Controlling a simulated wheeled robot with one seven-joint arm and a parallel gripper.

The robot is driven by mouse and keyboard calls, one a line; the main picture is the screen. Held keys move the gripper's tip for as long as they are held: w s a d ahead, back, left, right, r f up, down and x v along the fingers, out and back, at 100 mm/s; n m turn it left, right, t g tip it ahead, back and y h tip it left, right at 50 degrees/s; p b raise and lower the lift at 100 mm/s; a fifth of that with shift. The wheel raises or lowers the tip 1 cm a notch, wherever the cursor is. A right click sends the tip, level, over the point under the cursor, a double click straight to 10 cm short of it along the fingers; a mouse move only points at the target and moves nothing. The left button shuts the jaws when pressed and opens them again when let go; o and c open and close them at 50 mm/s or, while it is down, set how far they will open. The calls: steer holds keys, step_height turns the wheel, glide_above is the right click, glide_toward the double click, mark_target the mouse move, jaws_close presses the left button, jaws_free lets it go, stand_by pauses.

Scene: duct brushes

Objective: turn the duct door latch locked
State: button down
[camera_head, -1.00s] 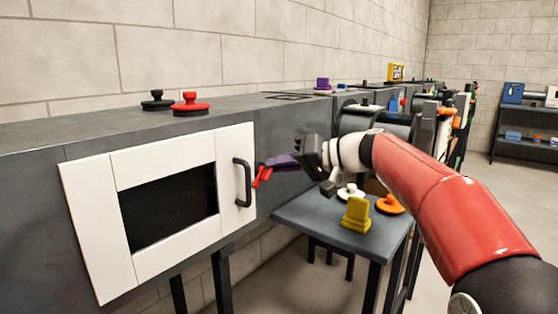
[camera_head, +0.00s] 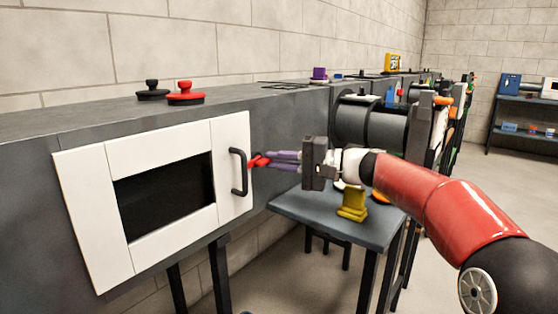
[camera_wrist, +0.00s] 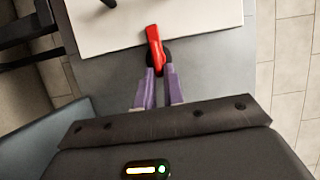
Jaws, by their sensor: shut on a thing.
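The red latch (camera_head: 258,161) is on the grey duct wall just right of the white duct door (camera_head: 232,205). The door looks closed, with a black handle (camera_head: 238,172) near its right edge. In the wrist view the red latch (camera_wrist: 155,46) reaches from between my fingertips across the white door's edge (camera_wrist: 185,28). My gripper (camera_head: 271,161), with purple fingers, is shut on the latch's near end. It also shows in the wrist view (camera_wrist: 159,74), with one finger on each side of the latch. The fingers partly hide the dark pivot.
A grey table (camera_head: 310,215) stands below my gripper with a yellow block (camera_head: 353,201) and an orange knob (camera_head: 379,196) on it. Black (camera_head: 152,92) and red (camera_head: 185,95) knobbed lids rest on the duct top. Round duct parts stand behind my arm.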

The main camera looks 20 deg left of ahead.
steer(key=shift+f, duration=0.1)
stand_by(0.3)
steer(key=c, duration=1.5)
jaws_free()
step_height(320, 180, up, 20)
steer(key=p, duration=0.6)
